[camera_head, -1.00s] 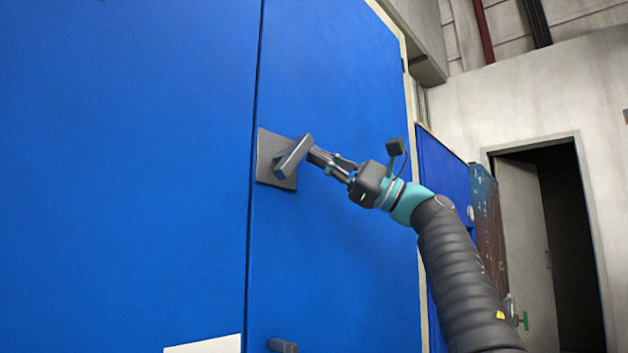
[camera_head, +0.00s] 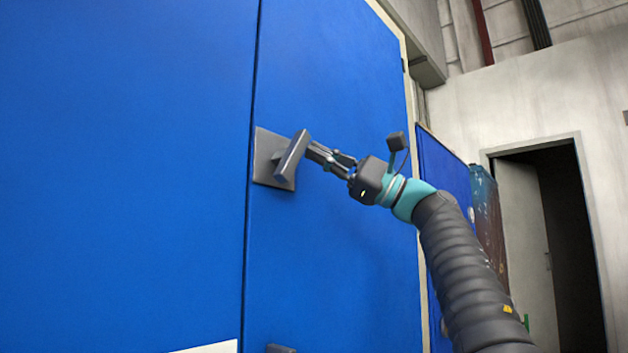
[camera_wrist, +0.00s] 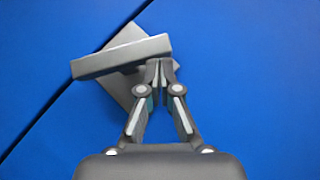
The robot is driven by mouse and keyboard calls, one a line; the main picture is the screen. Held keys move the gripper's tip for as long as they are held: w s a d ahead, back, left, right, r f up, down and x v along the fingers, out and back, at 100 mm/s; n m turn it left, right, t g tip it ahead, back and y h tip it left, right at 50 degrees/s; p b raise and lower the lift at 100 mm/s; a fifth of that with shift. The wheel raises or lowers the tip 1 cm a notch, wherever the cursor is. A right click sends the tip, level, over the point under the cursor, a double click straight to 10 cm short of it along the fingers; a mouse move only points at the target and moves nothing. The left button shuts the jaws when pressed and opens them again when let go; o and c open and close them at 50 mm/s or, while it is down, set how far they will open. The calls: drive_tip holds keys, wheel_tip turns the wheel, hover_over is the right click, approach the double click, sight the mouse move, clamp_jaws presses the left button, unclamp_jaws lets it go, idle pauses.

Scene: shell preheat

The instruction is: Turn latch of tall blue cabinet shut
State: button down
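The tall blue cabinet (camera_head: 330,250) fills the left and middle of the head view. Its latch is a grey bar handle (camera_head: 292,156) on a square grey plate (camera_head: 263,157), beside the door seam. The handle is tilted, its top leaning right in the head view. My gripper (camera_head: 311,152) is at the handle's right side, fingertips together with nothing between them. In the wrist view, the fingertips (camera_wrist: 160,65) meet the lower edge of the handle (camera_wrist: 120,57) near its right end. They look in contact, but I cannot be sure. The plate (camera_wrist: 125,90) is partly hidden behind the handle and fingers.
A second grey handle (camera_head: 280,349) sits lower on the same door, cut by the frame's bottom edge. A pale sheet (camera_head: 210,347) is at the bottom. An open doorway (camera_head: 565,230) is at the right. The blue door around the latch is clear.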

drive_tip(key=shift+s+r, duration=0.2)
drive_tip(key=shift+r, duration=0.35)
drive_tip(key=shift+s+a+r+p, duration=0.25)
drive_tip(key=shift+r+p, duration=0.3)
drive_tip(key=shift+s+a+r, duration=0.1)
drive_tip(key=shift+s+r, duration=0.05)
idle(0.3)
drive_tip(key=v, duration=1.2)
idle(0.5)
